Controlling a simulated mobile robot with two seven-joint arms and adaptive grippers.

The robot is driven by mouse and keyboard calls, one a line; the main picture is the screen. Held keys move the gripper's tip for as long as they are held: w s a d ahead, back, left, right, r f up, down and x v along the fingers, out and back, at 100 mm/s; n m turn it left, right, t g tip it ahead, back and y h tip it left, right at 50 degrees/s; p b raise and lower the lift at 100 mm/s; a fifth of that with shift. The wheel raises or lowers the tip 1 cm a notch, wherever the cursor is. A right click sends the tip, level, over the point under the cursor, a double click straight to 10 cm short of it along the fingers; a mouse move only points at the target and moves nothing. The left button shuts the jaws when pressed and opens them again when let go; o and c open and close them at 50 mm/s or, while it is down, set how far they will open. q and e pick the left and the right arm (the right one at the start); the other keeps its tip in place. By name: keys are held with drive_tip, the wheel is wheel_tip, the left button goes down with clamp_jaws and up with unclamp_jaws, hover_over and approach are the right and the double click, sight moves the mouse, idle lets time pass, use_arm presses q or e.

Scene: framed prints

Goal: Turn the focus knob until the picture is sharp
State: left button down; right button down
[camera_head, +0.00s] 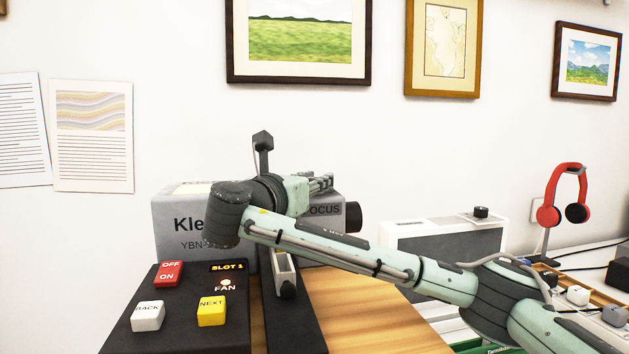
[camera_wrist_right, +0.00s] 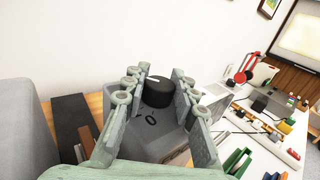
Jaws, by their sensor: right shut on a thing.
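The grey projector (camera_head: 178,225) stands on the wooden bench, with its name partly hidden behind my right arm. A FOCUS label (camera_head: 323,210) and a black cylinder (camera_head: 353,216) show at its right end. In the wrist view the black focus knob (camera_wrist_right: 158,92), with a white mark on top, sits between the fingers of my right gripper (camera_wrist_right: 157,84), which is shut on it. In the head view my right gripper (camera_head: 322,183) is by the projector's upper right, its contact hidden. A pale screen (camera_wrist_right: 301,46) shows at the wrist view's upper right, with no clear detail. My left gripper is not in view.
A black control panel (camera_head: 185,325) with red, white and yellow buttons lies at the front left. A white box (camera_head: 445,240) and red headphones (camera_head: 565,195) on a stand are to the right. Framed prints hang on the wall. Some bare bench top (camera_head: 375,315) shows.

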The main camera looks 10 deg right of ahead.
drive_tip(key=c, duration=1.2)
unclamp_jaws()
drive_tip(key=shift+r, duration=5)
drive_tip(key=shift+d, duration=0.1)
